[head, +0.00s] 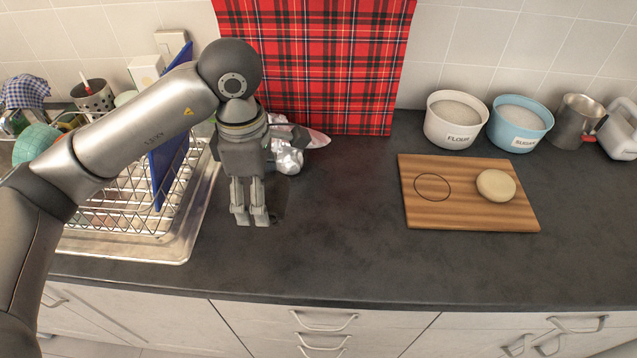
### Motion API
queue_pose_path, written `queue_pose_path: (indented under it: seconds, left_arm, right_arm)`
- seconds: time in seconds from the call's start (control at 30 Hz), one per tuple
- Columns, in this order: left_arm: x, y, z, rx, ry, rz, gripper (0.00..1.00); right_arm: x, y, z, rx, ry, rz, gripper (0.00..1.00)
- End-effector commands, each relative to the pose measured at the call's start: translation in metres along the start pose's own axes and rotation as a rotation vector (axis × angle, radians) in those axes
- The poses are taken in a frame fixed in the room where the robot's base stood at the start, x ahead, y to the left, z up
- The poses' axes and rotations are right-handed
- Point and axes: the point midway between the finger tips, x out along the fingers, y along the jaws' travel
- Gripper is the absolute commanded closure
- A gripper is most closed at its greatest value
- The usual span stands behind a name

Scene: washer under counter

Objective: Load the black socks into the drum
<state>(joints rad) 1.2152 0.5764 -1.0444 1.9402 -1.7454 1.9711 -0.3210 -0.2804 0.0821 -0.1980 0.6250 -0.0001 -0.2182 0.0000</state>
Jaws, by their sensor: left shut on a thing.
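My left gripper (252,216) points straight down over the dark counter, just right of the dish rack, with its fingers close together. It is shut on a dark thing (279,203) that shows only faintly beside and behind the fingers against the dark counter. It may be the black socks, but I cannot make out its shape clearly. No other socks are visible. The washer's drum is not in view. My right gripper is not in view.
A wire dish rack (113,229) on a metal tray stands at left. Crumpled foil (288,160) lies behind my gripper. A wooden board (455,215) with a pale round piece (495,185) is at right, below flour (455,121) and sugar (520,124) bowls. The middle counter is clear.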

Motion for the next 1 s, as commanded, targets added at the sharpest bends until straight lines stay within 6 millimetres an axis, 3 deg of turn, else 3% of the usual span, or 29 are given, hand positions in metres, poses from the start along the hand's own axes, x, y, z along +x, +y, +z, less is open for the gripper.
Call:
queue_pose_path:
  seconds: [0.3, 0.67, 1.0]
  left_arm:
    - [0.023, 0.048, 0.039, 0.0, -0.001, -0.004, 0.48]
    - [0.074, 0.084, 0.066, 0.0, 0.0, -0.003, 0.48]
    - [0.094, 0.093, 0.073, 0.001, 0.002, -0.005, 0.48]
  right_arm:
    - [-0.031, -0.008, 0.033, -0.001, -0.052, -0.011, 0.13]
    - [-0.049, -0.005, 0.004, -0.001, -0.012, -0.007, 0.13]
    - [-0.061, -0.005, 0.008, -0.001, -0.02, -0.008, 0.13]
